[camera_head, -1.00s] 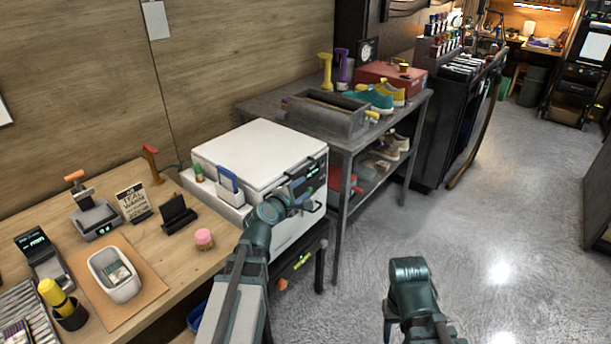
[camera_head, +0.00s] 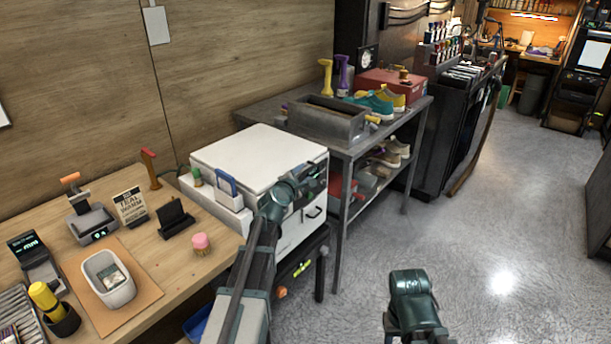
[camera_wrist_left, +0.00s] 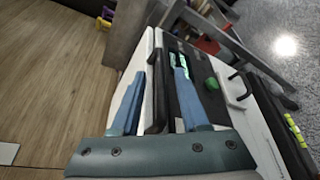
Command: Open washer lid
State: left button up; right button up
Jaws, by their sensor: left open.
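The washer (camera_head: 262,165) is a white box in the middle of the head view. Its flat white lid (camera_head: 250,152) lies shut. My left gripper (camera_head: 314,176) is at the washer's upper front edge, partly hidden by its own wrist. In the left wrist view, the two blue fingers of my left gripper (camera_wrist_left: 157,92) stand apart, with a black handle bar (camera_wrist_left: 159,90) on the lid's edge between them. Whether a finger touches the bar I cannot tell. My right gripper is out of view.
A wooden bench (camera_head: 150,240) with several tools and a white tray (camera_head: 108,280) is at left. A grey metal table (camera_head: 345,140) with a bin and sneakers stands behind the washer at right. The grey floor at right is clear.

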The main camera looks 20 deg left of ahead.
pick_arm(q)
jog(key=shift+x, duration=1.25)
grip_shut()
dwell(0.6)
